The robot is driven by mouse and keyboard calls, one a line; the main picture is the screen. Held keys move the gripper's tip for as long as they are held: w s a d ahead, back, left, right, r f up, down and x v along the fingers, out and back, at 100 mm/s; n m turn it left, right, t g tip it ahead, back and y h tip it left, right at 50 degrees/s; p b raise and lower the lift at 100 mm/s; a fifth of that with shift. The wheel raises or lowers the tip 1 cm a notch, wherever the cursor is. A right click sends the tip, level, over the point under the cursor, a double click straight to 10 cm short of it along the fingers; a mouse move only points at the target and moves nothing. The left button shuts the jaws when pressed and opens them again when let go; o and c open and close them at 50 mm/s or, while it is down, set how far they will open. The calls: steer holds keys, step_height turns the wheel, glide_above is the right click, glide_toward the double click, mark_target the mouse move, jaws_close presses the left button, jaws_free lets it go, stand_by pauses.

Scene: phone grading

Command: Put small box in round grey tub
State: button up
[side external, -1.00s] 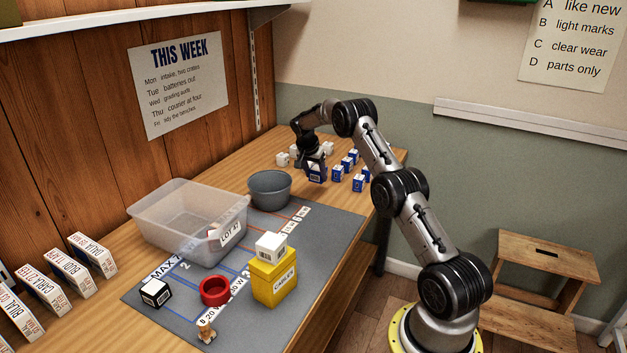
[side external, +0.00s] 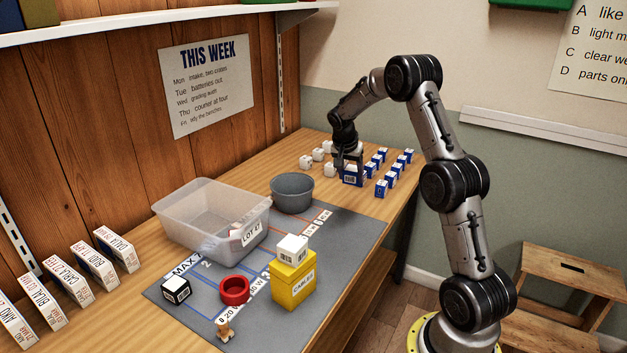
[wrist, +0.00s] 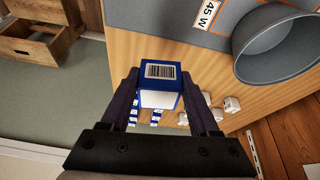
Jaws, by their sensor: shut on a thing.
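My gripper (side external: 348,160) is at the far part of the bench, shut on a blue box (side external: 353,178) with a white label. In the wrist view the blue box (wrist: 160,72) sits between the two fingers (wrist: 158,84), showing a barcode and a pale face. It appears above the bench, as the other boxes look much smaller behind it. The round grey tub (side external: 292,204) stands left of my gripper, at the mat's far edge. The tub (wrist: 285,45) also shows at the upper right in the wrist view. The bottom of its inside is hidden in the side view.
Several small blue boxes (side external: 381,188) stand right of my gripper, and several white ones (side external: 306,162) left of it. A clear bin (side external: 185,225), a yellow CABLES box (side external: 292,287) with a white box (side external: 292,247) on top, and a red ring (side external: 234,297) are on the near mat.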

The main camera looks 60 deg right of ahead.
steer(key=w+n+t, duration=0.2)
steer(key=w+n, duration=0.2)
steer(key=w, duration=0.4)
steer(key=n+t+y, duration=0.1)
steer(key=n, duration=0.3)
glide_above(294, 198)
steer(key=w+d, duration=0.3)
steer(key=d, duration=0.2)
step_height(294, 198, down, 4)
steer(key=f, duration=0.4)
steer(key=shift+a, duration=0.4)
steer(key=shift+f, duration=2.15)
steer(key=shift+f, duration=0.15)
steer(key=o, duration=1.1)
